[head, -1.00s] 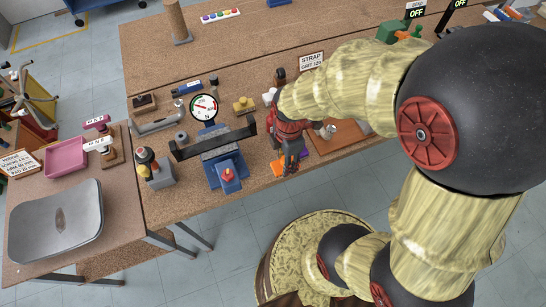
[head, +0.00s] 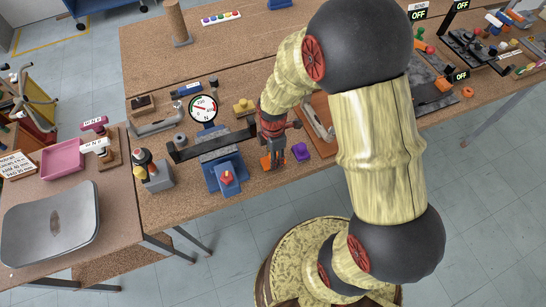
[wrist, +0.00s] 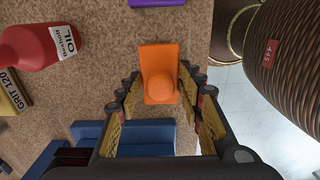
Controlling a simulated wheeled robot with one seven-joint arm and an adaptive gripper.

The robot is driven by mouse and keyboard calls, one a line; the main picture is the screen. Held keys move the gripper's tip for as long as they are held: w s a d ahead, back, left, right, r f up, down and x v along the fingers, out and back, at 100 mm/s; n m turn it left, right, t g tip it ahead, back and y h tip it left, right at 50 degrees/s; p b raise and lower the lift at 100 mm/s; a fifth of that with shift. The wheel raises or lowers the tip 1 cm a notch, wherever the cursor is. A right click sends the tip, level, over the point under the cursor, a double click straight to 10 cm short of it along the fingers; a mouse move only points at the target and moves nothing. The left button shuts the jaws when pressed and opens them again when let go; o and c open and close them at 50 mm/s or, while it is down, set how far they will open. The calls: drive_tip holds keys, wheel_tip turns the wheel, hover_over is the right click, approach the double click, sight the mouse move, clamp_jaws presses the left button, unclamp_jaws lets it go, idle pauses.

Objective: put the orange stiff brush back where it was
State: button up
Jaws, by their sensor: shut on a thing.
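The orange stiff brush (wrist: 158,75) is between the fingers of my gripper (wrist: 157,88) in the wrist view. It shows as an orange block with a rounded raised middle; its bristles are hidden. My gripper is shut on it. In the head view my gripper (head: 272,152) points down near the bench's front edge, right of the blue vise (head: 228,178), with a bit of the orange brush (head: 267,163) showing at its fingertips. I cannot tell whether the brush touches the bench top.
A purple block (head: 300,151) lies just right of the gripper. A red oil bottle (wrist: 40,47) shows in the wrist view. A dial gauge (head: 204,108) stands behind the vise. The bench's front edge (wrist: 215,90) is close to the brush.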

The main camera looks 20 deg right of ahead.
drive_tip(key=shift+f, duration=0.15)
drive_tip(key=o, duration=1.1)
drive_tip(key=shift+c, duration=0.2)
drive_tip(key=shift+o, duration=0.3)
drive_tip(key=s+r+m+t+p, duration=0.1)
drive_tip(key=s+r+m+t, duration=0.3)
drive_tip(key=r, duration=1)
drive_tip(key=s+r+m+g+p, duration=0.1)
drive_tip(key=r+m, duration=0.4)
drive_tip(key=r, duration=0.9)
drive_tip(key=s+r+m+t, duration=0.2)
drive_tip(key=s+r+m, duration=0.5)
drive_tip(key=s+m, duration=0.2)
drive_tip(key=shift+r+t, duration=0.2)
drive_tip(key=shift+t, duration=0.1)
